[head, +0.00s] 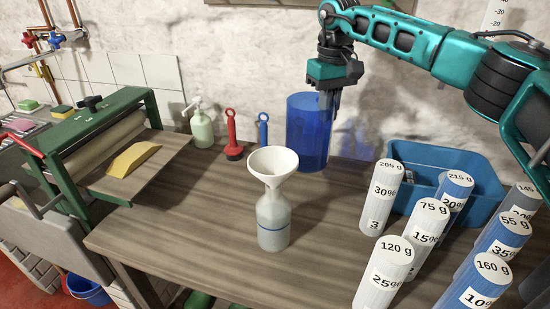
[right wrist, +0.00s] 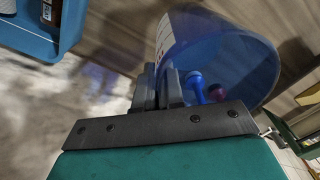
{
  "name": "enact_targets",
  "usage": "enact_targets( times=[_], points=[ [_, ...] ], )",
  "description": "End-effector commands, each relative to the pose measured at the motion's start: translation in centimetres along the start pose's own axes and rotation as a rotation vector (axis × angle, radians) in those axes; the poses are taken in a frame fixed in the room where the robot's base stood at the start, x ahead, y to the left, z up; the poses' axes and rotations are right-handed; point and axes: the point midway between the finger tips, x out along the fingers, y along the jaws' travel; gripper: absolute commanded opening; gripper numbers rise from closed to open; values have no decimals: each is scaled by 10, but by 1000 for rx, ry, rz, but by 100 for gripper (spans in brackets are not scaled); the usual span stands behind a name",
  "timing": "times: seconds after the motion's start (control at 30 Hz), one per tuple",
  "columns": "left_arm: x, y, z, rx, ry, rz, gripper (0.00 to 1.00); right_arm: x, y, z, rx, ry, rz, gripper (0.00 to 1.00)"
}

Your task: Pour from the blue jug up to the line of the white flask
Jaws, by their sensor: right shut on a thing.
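The blue jug (head: 308,140) is upright at the back of the wooden bench. It is translucent, with a darker blue lower part. My right gripper (head: 329,100) reaches down at its right rim and is shut on the jug wall. In the right wrist view the fingers (right wrist: 165,92) pinch the rim of the jug (right wrist: 225,65). I cannot tell whether the jug touches the bench. My left gripper is out of view.
Several labelled cylinders (head: 382,195) stand on the right, around a blue bin (head: 420,178). A soap bottle (head: 201,125), a red tool (head: 232,135) and a blue tool (head: 263,130) are at the back. A green roller press (head: 100,140) is at left. The bench front-left is clear.

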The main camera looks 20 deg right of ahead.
Motion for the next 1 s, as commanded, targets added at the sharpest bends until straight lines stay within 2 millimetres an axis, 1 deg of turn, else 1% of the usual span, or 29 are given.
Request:
enact_targets(
  times=[0.5,0.57,0.9,1.0],
  points=[
    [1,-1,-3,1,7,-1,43,-4,0,-1,0,1,-4,0],
    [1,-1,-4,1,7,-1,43,-8,0,-1,0,2,-4,0],
    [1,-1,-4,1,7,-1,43,-48,0,-1,0,2,-4,0],
    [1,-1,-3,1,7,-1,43,-57,0,-1,0,2,-4,0]
  ],
)
